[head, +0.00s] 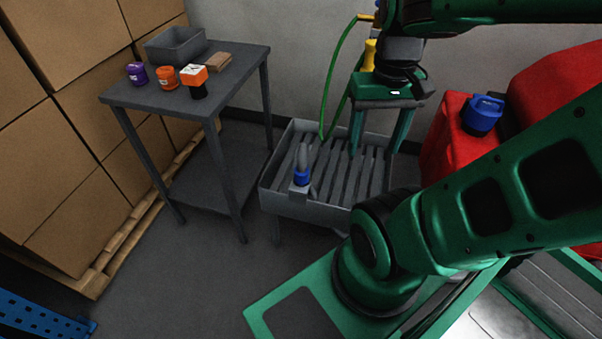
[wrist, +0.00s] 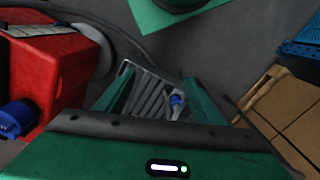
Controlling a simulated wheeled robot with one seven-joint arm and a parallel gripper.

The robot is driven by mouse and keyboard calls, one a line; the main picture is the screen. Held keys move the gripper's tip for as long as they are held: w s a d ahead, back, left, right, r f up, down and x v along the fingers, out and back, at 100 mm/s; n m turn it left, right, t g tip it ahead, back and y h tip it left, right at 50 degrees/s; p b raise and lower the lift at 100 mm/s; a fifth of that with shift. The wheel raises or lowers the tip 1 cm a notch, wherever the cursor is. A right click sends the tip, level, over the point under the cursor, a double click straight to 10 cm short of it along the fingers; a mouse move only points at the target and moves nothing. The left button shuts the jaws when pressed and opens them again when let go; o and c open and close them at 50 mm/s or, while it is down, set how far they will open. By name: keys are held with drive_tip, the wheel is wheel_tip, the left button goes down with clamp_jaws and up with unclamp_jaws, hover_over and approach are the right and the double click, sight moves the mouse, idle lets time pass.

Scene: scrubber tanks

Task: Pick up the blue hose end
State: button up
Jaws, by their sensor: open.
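The blue hose end (head: 302,177) is a blue collar on a grey hose, at the near left of a grey slatted basin (head: 280,206). In the wrist view the blue hose end (wrist: 176,99) shows small between my fingers, nearer the right one. My gripper (head: 373,150) is open and points down over the back right of the basin, apart from the hose end. In the wrist view my gripper (wrist: 159,80) has empty space between its green fingers. The lower part of the grey hose is partly hidden.
A grey table (head: 236,90) holds a bin (head: 175,46), purple and orange caps, an orange-and-black piece and a brown block. A green hose (head: 331,85) hangs into the basin. A red tank (head: 452,145) with a blue cap (head: 482,113) stands right. Boxes line the left.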

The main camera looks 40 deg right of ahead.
drive_tip(key=w+d+f+n, duration=0.25)
drive_tip(key=w+n, duration=0.25)
drive_tip(key=w, duration=0.4)
drive_tip(key=n, duration=1.5)
hover_over(303, 169)
wheel_tip(303, 169, down, 23)
drive_tip(key=shift+a+f, duration=0.25)
drive_tip(key=shift+f, duration=0.2)
wheel_tip(303, 169, down, 4)
drive_tip(key=shift+f, duration=0.2)
drive_tip(key=shift+d+f, duration=0.15)
drive_tip(key=shift+f, duration=1.45)
drive_tip(key=shift+d+f, duration=0.1)
drive_tip(key=shift+f, duration=1.45)
drive_tip(key=c, duration=1.4)
